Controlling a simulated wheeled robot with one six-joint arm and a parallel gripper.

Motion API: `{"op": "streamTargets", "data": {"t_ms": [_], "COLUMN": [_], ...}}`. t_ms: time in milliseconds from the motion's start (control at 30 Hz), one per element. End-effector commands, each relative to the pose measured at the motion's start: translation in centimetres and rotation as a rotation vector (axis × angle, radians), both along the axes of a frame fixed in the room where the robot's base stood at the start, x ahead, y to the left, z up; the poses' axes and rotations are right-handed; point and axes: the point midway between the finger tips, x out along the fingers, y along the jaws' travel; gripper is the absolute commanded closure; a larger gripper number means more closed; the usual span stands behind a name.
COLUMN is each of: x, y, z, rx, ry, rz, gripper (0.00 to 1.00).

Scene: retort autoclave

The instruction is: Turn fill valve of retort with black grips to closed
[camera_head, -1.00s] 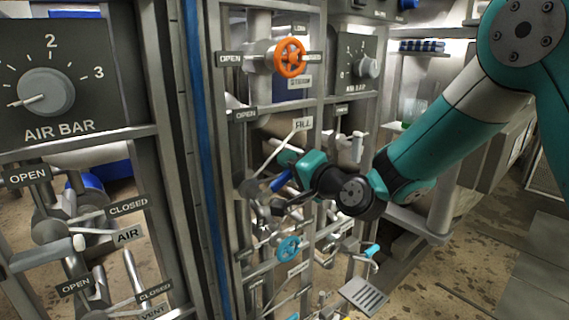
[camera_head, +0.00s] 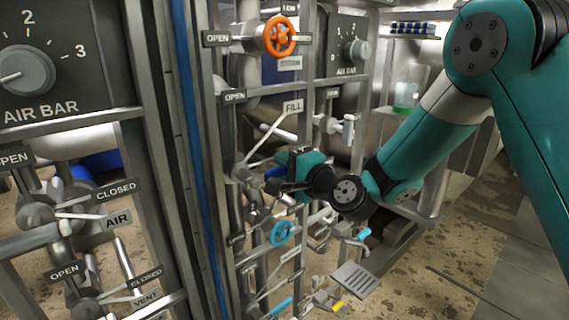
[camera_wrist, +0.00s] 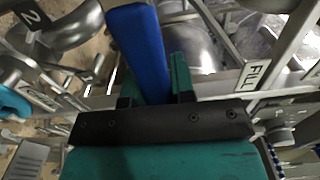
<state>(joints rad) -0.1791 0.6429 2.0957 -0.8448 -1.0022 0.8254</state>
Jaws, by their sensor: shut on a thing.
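In the wrist view the blue grip (camera_wrist: 143,45) runs up between my fingers. My gripper (camera_head: 285,180) is shut on this grip; its two fingers (camera_wrist: 155,80) lie on either side of it in the wrist view. The FILL sign (camera_wrist: 254,74) is to the right there. No CLOSED plate for this valve can be made out; my gripper hides part of the valve.
An orange steam handwheel (camera_head: 280,36) is above and a light-blue handwheel (camera_head: 282,233) is below. More levers and pipes crowd the frame. At the left stands another panel with an air gauge (camera_head: 25,72). Open floor (camera_head: 440,250) is at the lower right.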

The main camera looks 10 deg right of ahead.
Motion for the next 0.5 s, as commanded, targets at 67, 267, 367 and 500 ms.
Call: {"op": "streamTargets", "data": {"t_ms": [67,267,367,500], "x": [-0.07,-0.07,-0.07,-0.06], "y": [-0.01,0.0,0.01,0.01], "z": [-0.21,-0.24,-0.23,-0.16], "rx": [0.004,0.004,0.003,0.002], "ry": [0.008,0.009,0.008,0.005], "rz": [0.001,0.001,0.001,0.001], "gripper": [1.0,1.0,0.54,0.51]}}
